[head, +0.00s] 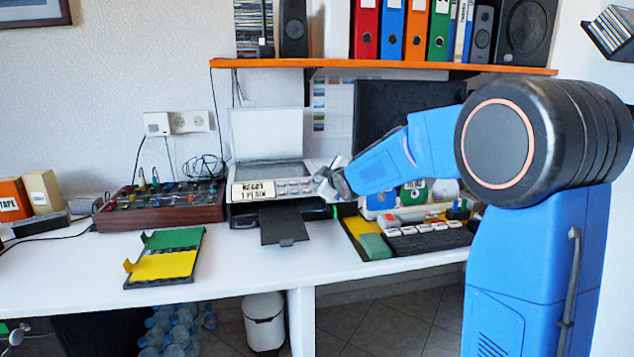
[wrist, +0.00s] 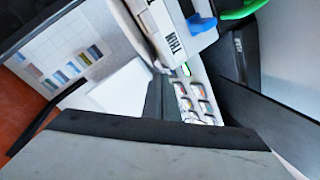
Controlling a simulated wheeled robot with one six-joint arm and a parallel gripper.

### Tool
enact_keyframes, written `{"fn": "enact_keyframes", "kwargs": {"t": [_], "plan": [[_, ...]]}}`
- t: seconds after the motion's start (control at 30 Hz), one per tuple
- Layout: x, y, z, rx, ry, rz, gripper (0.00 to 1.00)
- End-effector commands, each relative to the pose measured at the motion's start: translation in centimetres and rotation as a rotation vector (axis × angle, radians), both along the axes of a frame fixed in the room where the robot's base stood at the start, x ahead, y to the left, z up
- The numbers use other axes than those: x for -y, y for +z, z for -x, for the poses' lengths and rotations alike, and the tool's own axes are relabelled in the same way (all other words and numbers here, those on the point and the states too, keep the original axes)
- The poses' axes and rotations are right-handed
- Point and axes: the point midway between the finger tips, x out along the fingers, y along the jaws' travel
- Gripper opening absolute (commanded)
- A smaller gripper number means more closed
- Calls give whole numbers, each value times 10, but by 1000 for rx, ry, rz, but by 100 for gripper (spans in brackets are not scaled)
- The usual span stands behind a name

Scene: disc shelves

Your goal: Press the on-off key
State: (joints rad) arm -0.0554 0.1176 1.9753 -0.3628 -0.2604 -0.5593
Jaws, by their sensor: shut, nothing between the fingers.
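The printer (head: 270,213) stands on the white desk, with its pale lid (head: 266,133) raised. Its front panel has a display (head: 254,190) reading "READY 1 PLAIN" and several small keys (head: 293,187) to the right. In the wrist view, the keys (wrist: 195,103) show near the middle, with a small green light (wrist: 186,70) beside them. I cannot tell which key is the on-off key, as the markings are too small. My gripper (head: 324,185) is shut and empty, close to the right end of the panel in the head view. Contact with the printer cannot be made out.
A dark tray (head: 284,225) juts from the printer's front. A box of knobs (head: 160,203) stands left, and a green and yellow folder (head: 165,257) lies in front. Small items crowd a mat (head: 375,248) at right. An orange shelf (head: 385,64) hangs above.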

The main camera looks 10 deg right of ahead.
Motion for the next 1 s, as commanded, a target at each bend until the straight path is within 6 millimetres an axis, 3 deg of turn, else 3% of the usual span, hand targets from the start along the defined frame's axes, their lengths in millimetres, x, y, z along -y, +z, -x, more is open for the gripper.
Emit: {"fn": "enact_keyframes", "kwargs": {"t": [0.63, 1.0], "plan": [[0, 14, 8, 0, 0, 1, 0], [0, 40, 22, 2, 1, 0, 0]]}}
